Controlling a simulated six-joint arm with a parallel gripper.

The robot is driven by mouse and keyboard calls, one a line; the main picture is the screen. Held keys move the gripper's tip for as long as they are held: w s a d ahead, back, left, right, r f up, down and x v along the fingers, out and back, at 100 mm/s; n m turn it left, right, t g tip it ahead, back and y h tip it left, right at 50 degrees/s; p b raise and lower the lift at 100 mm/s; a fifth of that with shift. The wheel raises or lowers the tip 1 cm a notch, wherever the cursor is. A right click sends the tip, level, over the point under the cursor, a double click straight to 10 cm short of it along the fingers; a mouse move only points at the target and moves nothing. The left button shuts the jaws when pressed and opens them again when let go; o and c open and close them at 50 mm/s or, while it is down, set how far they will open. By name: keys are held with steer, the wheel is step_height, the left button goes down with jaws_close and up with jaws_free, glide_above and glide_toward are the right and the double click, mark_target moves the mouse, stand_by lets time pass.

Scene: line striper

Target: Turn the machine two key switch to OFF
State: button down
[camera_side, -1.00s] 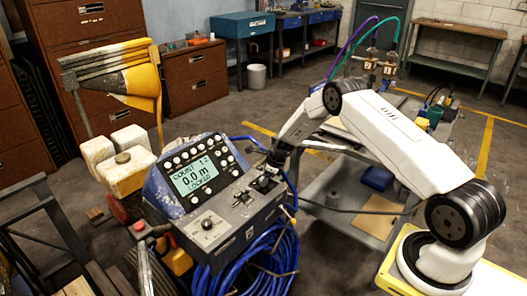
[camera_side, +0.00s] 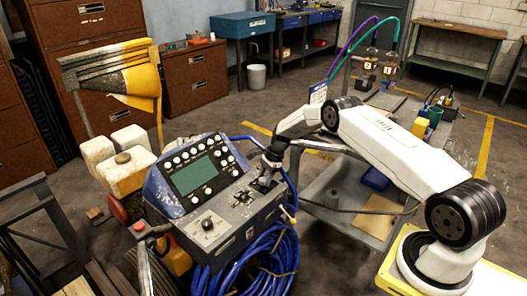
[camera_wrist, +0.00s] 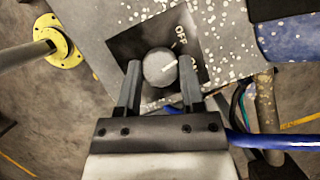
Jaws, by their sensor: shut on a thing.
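The striper's console (camera_side: 215,215) stands at the middle left in the side view. Its screen (camera_side: 195,175) is blank grey-green. My gripper (camera_side: 264,180) reaches down to the console's right end, where it hides the switch. In the wrist view, a round grey switch knob (camera_wrist: 160,67) sits on a dark square plate (camera_wrist: 128,44). My gripper (camera_wrist: 162,82) is shut on it, one finger on each side. A white line on the knob points to the upper right. The OFF lettering (camera_wrist: 181,36) is above right; a second label farther right is partly legible.
A blue hose coil (camera_side: 255,265) hangs below the console. A lever with a red knob (camera_side: 139,227) stands to its left. A grey cart (camera_side: 335,205) stands behind my arm, with numbered tags (camera_side: 369,66) on fittings. A yellow flange (camera_wrist: 65,45) is left of the plate.

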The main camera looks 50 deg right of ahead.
steer(key=shift+n+g, duration=0.8)
steer(key=shift+n, duration=1.2)
steer(key=shift+c, duration=1.1)
jaws_free()
steer(key=shift+w, duration=0.1)
steer(key=v, duration=0.7)
steer(key=shift+d+r, duration=0.3)
steer(key=shift+r, duration=0.05)
